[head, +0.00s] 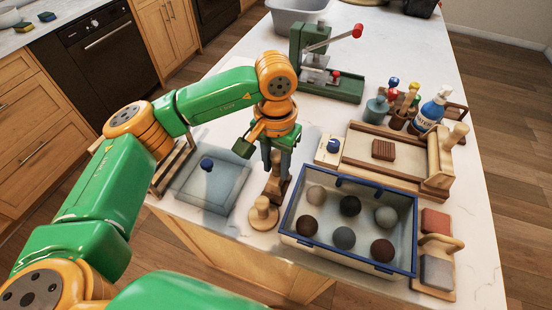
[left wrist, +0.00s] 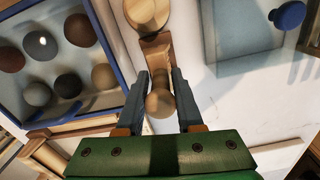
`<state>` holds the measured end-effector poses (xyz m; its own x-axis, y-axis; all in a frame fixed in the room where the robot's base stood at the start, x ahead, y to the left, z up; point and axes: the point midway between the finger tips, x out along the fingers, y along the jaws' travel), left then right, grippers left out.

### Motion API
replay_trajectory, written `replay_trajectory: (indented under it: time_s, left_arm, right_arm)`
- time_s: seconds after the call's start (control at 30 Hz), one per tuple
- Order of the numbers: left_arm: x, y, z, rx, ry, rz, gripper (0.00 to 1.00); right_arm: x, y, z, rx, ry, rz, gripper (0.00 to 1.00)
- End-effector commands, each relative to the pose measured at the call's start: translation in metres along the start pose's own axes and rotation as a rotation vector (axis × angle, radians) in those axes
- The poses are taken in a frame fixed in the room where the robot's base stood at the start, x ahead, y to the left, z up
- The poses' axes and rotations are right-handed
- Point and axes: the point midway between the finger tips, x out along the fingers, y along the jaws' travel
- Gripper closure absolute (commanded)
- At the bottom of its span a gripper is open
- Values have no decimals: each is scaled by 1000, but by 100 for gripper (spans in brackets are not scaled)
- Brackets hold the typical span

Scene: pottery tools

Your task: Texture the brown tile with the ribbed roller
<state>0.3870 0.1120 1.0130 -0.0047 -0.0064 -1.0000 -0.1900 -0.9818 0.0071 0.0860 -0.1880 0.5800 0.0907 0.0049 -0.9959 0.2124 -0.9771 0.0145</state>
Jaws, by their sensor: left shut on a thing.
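My left gripper (head: 275,170) points down at the front of the counter, shut on a wooden tool with a ball-shaped knob (left wrist: 160,103). The tool's darker brown lower part (head: 276,188) shows below the fingers in the head view; I cannot tell whether it touches the counter. The brown tile (head: 383,150) lies on the pale bed of a wooden frame to the right, apart from my gripper, with fine lines on its top. A wooden roller with a knobbed end (head: 440,160) stands at the frame's right side; its ribs are not clear. My right gripper is not in view.
A blue-rimmed box (head: 411,240) with several balls stands right of my gripper. A round wooden knobbed piece (head: 263,214) is close in front of it. A green press (head: 325,75) and tool pots (head: 377,108) stand behind.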

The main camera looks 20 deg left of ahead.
Motion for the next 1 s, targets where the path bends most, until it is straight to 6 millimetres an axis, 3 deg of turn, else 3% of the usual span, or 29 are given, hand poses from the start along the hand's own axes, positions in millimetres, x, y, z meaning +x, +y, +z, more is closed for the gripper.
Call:
replay_trajectory:
  time_s: [0.5, 0.53, 0.63, 1.0]
  left_arm:
    - [4, 0, 0, -1, 0, 0, 100]
    - [4, 0, 0, -1, 0, 0, 56]
    - [4, 0, 0, -1, 0, 0, 29]
    - [-5, 0, -1, -2, 3, 0, 29]
  right_arm:
    - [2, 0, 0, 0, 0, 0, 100]
    - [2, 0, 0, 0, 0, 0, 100]
    - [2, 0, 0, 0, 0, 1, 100]
    - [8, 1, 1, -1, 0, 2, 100]
